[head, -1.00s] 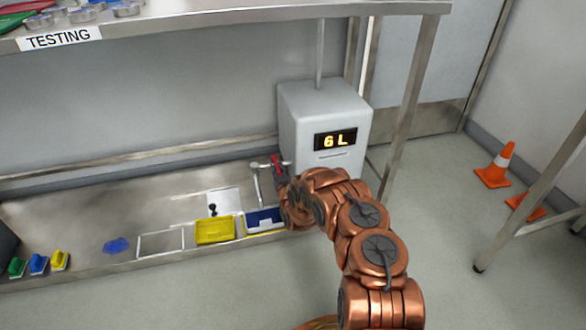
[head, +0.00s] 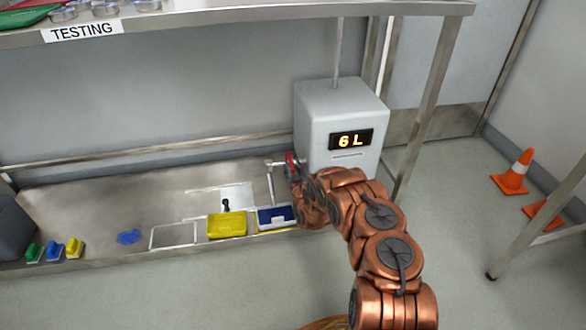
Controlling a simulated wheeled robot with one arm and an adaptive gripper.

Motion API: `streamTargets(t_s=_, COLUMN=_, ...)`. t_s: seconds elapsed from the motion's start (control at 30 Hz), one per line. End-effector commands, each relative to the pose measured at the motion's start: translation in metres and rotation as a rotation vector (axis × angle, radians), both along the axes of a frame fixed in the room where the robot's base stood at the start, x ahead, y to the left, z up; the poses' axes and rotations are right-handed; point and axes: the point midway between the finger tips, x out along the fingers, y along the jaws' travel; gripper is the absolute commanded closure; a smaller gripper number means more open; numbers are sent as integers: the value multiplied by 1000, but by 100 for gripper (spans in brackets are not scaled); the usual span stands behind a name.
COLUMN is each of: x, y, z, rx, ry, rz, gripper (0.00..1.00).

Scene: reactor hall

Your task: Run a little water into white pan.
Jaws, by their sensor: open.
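A grey-white dispenser (head: 341,125) with a lit "6 L" display stands at the right end of the steel bench. A slim metal tap (head: 270,182) with a red part (head: 290,162) is at its left side. My gripper (head: 298,178) is beside the red part, mostly hidden by my copper wrist; I cannot tell if they touch. Below the tap sits a pan with a white rim and blue inside (head: 275,217), partly behind my arm. A pale square frame (head: 174,235) lies farther left. I cannot tell surely which is the white pan. No running water is visible.
A yellow tray (head: 227,225) sits left of the blue-and-white pan, with a black knob behind it. A shelf (head: 230,18) overhangs. Orange cones (head: 513,174) stand on the floor at right.

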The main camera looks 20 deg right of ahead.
Motion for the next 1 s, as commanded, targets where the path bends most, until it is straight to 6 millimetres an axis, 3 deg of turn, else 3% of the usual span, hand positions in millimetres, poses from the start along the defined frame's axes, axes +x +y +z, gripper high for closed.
streamTargets(t_s=0.37, x=-30, y=5, z=-1, rx=-1, ry=3, rz=0, gripper=57)
streamTargets(t_s=1.0, x=-102, y=15, z=-1, rx=-1, ry=3, rz=-1, gripper=57)
